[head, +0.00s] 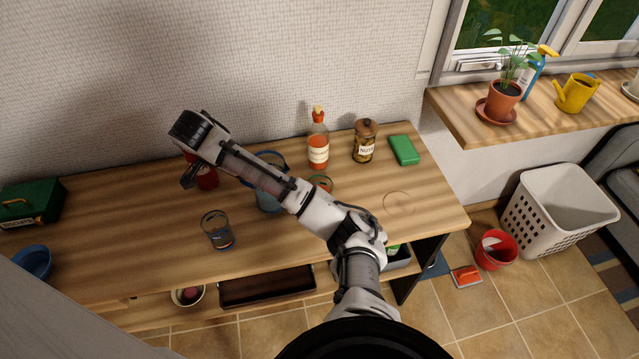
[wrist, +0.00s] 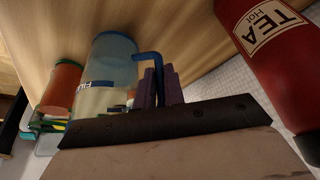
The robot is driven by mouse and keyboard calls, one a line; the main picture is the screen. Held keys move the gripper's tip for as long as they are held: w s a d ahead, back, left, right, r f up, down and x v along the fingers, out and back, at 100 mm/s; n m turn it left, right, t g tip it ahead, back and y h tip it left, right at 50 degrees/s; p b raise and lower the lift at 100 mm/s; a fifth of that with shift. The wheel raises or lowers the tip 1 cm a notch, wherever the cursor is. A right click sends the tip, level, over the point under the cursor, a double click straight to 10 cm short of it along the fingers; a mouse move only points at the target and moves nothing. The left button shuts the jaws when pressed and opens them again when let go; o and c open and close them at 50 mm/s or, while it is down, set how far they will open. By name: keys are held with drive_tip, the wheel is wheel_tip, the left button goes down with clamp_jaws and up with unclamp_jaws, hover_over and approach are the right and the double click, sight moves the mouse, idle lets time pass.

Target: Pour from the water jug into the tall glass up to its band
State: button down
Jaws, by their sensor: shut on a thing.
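The water jug (wrist: 105,75), clear with a blue rim and a partly visible label, is in the wrist view. In the head view the jug (head: 268,201) is partly behind my arm; it looks about upright, and I cannot tell whether it touches the table. My gripper (wrist: 157,86) is shut on the jug's blue handle (wrist: 149,57). The fingers are hidden in the head view. The tall glass (head: 218,232) stands on the table left of and nearer than the jug, apart from it. It has a dark rim and blue and orange marks low down; its contents are unclear.
A red tea canister (wrist: 277,50) is close on the gripper's right. A sauce bottle (head: 318,147), a nuts jar (head: 364,143), a green block (head: 404,150) and a green-rimmed cup (head: 322,182) stand right of the jug. A green box (head: 35,203) and blue bowl (head: 33,262) are at left.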

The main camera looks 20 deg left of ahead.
drive_tip(key=shift+r, duration=1.9)
